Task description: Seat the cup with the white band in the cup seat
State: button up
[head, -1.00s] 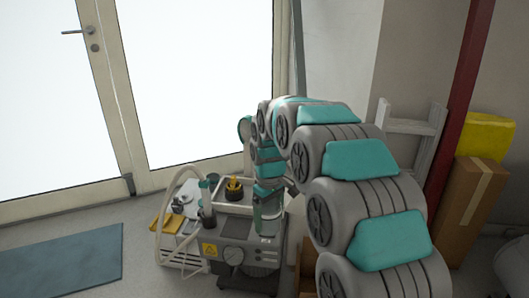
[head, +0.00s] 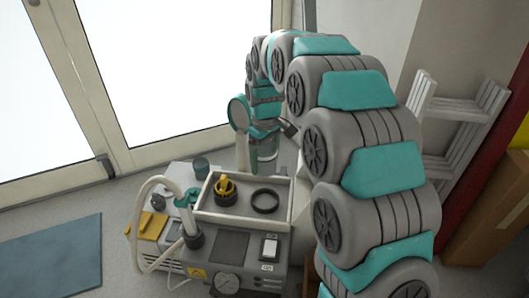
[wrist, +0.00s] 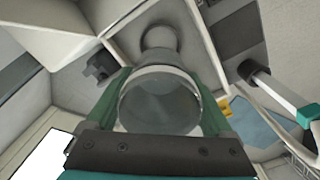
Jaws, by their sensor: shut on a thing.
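My gripper (head: 262,152) is beyond the back edge of the white tray in the head view. In the wrist view my gripper's green fingers (wrist: 162,108) are shut on a grey, see-through cup (wrist: 160,92) with a pale band near its rim. I look into its open mouth. A black ring (head: 265,201) lies in the tray, to the right of a black holder with yellow pieces (head: 224,188); I cannot tell for sure whether this ring is the cup seat. The held cup is apart from the ring. Its lower end is not clear in the head view.
The white tray (head: 243,218) has raised walls and sits on a grey machine (head: 255,272) with a gauge.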

jog(key=shift+s+f+b, duration=0.1)
jog(key=shift+f+b, duration=0.4)
jog(key=shift+f, duration=1.5)
jog(key=shift+s+d+f, duration=0.1)
jog(key=shift+d+f, duration=0.05)
jog(key=shift+f, duration=0.1)
jog(key=shift+f+b, duration=0.85)
jog(key=shift+f, duration=2.05)
jog(key=shift+f, duration=0.1)
